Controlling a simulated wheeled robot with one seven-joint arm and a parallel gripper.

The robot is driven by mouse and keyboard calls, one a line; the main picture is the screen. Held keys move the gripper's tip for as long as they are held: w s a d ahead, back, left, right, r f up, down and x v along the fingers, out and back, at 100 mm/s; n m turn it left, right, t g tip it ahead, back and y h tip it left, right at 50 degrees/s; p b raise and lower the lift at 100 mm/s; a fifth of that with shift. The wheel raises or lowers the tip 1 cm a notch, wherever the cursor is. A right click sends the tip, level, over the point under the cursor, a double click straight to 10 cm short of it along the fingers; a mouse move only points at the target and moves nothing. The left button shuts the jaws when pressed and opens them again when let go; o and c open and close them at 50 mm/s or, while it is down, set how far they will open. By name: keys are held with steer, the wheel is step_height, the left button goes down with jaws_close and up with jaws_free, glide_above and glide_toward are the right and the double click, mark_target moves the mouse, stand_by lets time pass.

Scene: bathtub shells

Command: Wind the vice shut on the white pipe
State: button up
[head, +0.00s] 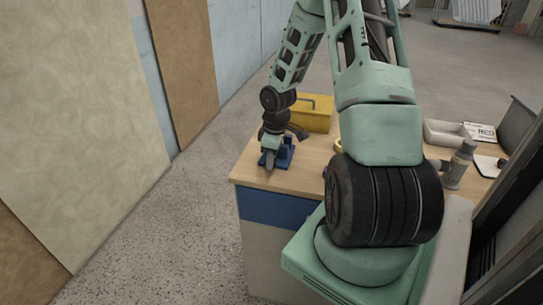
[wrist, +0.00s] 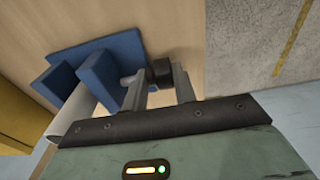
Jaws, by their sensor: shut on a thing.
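The blue vice (wrist: 108,62) is on the wooden bench top, in the left half of the wrist view. It also shows in the head view (head: 287,157), partly hidden by my gripper. In the head view my gripper (head: 270,158) points down at the bench's near-left corner.
A yellow box (head: 315,113) stands just behind the vice and also edges the wrist view (wrist: 20,115). A grey tray (head: 443,132) and a grey upright object (head: 459,165) are at the bench's right. The floor left of the bench (head: 165,215) is clear.

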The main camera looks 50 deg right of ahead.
steer(key=t+y+p, duration=0.1)
steer(key=p, duration=0.1)
steer(key=s+t+p, duration=0.1)
steer(key=t+p, duration=0.1)
steer(key=shift+a+r+t+y+p, duration=0.2)
steer(key=shift+t+y+p, duration=0.1)
steer(key=shift+y+p, duration=0.1)
steer(key=shift+s+f+t+y+p, duration=0.15)
steer(key=shift+t+y+p, duration=0.1)
steer(key=shift+t+p, duration=0.3)
steer(key=shift+w+f+t+y+p, duration=0.15)
steer(key=shift+t+y+p, duration=0.15)
steer(key=shift+t, duration=0.4)
steer(key=shift+s+f+t+y+p, duration=0.15)
steer(key=shift+t+y+p, duration=0.1)
steer(key=shift+t+p, duration=0.3)
steer(key=shift+f+t, duration=0.1)
steer(key=shift+t, duration=0.2)
steer(key=shift+s, duration=0.1)
steer(key=o, duration=0.8)
steer(key=shift+d, duration=0.2)
